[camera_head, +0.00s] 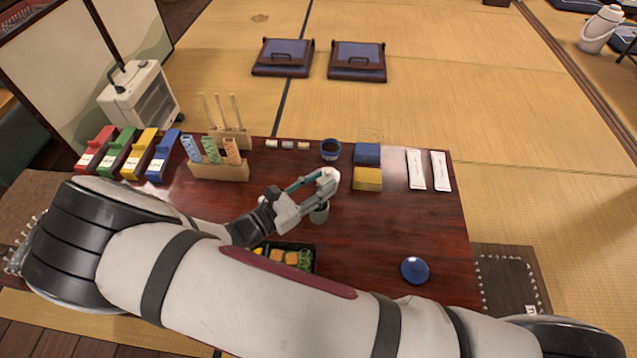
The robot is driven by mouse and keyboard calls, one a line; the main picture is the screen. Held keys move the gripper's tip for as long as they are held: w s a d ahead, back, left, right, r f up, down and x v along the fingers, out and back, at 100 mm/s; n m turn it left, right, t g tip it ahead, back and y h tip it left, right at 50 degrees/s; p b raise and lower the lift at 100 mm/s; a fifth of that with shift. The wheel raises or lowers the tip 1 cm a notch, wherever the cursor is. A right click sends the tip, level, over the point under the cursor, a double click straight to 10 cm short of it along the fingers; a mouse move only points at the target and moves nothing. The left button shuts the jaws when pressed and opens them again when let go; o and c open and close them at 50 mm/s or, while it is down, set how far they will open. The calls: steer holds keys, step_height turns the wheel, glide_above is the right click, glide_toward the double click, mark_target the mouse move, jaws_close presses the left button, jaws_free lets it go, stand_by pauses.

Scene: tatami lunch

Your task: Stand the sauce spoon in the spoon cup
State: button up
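A small grey-green cup (319,214), which looks like the spoon cup, stands upright on the dark red table (385,225). My gripper (329,179) is just above and behind this cup in the picture, its fingers pointing right. The fingertips look close together, but I cannot tell whether they are shut or grip anything. I cannot make out the sauce spoon; it may be hidden by the gripper or too small to see. A dark blue round pot (330,149) stands near the table's far edge.
A bento box (289,258) is partly behind my arm. A blue lid (414,270) lies at the right front. Blue (367,153) and yellow (367,179) blocks, white packets (416,170), a wooden holder (219,170) and coloured boxes (128,153) line the back. Table between yellow block and lid is clear.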

steer(key=v, duration=1.2)
stand_by(0.8)
